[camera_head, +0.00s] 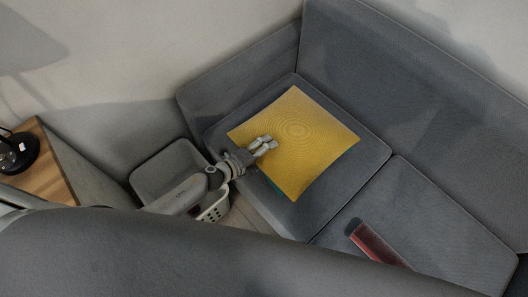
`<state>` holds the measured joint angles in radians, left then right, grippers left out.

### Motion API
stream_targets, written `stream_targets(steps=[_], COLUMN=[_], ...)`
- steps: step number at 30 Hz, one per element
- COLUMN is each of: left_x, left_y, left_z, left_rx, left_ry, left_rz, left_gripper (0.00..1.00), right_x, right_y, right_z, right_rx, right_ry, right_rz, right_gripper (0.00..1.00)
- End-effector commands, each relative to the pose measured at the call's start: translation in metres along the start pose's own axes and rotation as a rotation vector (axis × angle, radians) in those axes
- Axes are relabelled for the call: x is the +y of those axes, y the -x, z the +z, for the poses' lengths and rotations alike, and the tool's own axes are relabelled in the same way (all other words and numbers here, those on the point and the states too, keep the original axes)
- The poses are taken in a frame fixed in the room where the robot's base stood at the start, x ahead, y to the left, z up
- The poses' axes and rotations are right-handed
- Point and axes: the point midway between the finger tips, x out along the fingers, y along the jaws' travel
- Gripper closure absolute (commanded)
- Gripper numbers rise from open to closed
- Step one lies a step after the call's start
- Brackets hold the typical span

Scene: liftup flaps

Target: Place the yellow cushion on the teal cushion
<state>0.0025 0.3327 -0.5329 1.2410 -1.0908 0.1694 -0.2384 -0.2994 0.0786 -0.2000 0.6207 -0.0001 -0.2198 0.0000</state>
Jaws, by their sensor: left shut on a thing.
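The yellow cushion (310,132) lies over the left seat of the grey sofa, tilted in the picture like a diamond. The teal cushion (277,190) is under it, and only thin teal edges show at the lower left and right; the rest is hidden. My left gripper (268,146) is at the yellow cushion's left edge, shut on it. Whether the yellow cushion rests fully on the teal one I cannot tell. My right gripper is not in view.
The grey sofa (425,215) has a backrest behind and an armrest at left. A red object (377,245) lies on the right seat. A wooden table (45,175) with a black lamp base (18,152) is at left.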

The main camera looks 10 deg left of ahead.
Motion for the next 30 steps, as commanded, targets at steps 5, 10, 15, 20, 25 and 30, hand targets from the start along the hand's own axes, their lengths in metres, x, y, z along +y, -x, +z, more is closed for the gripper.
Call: stream_targets(steps=[5,10,15,20,25,30], left_x=[0.000,0.001,0.001,0.001,-0.001,-0.001], left_y=[-0.001,0.000,0.000,0.000,0.004,0.030], left_z=[0.000,0.000,0.000,0.000,0.000,0.001], left_rx=[0.000,-0.001,-0.001,-0.001,-0.001,-0.001], left_ry=[0.000,0.000,0.000,-0.001,-0.001,-0.003], left_rz=[-0.002,0.000,0.000,0.000,0.001,0.003], left_gripper=[0.63,0.11,0.06,0.06,0.06,0.06], right_x=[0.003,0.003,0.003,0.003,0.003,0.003], right_y=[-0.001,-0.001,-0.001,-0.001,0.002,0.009], right_z=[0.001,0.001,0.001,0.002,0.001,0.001], right_rx=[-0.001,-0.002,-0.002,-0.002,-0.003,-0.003], right_ry=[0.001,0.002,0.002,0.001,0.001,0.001], right_rz=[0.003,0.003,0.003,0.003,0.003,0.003], right_gripper=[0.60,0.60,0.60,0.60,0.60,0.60])
